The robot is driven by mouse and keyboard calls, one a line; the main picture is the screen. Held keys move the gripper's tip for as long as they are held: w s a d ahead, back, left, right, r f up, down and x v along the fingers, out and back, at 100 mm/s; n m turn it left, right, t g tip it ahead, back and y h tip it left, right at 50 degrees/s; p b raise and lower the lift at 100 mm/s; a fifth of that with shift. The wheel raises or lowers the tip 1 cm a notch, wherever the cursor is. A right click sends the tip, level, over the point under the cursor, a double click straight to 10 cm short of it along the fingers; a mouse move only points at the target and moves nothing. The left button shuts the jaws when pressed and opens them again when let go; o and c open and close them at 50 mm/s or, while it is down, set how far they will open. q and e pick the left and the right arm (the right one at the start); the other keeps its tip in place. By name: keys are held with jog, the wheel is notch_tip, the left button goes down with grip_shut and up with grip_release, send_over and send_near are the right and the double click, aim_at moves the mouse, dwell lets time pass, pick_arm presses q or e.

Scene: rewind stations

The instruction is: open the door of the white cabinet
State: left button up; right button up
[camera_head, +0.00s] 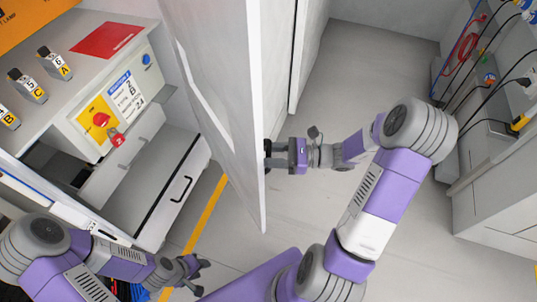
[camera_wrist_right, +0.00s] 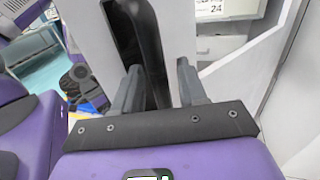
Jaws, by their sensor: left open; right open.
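In the right wrist view, the open fingers (camera_wrist_right: 158,68) stand on both sides of a long dark handle (camera_wrist_right: 130,45) and a strip of pale panel. I cannot tell whether they touch it. My left gripper (camera_head: 193,274) is open and empty low at left, apart from the door.
A control panel with a red switch (camera_head: 101,120) and a drawer with a black handle (camera_head: 180,188) are at left. A yellow floor line (camera_head: 205,215) runs below the door. Grey floor (camera_head: 365,75) is clear to the right. Cables (camera_head: 475,45) hang at the right wall.

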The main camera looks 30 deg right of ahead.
jog(key=shift+c, duration=0.2)
grip_shut()
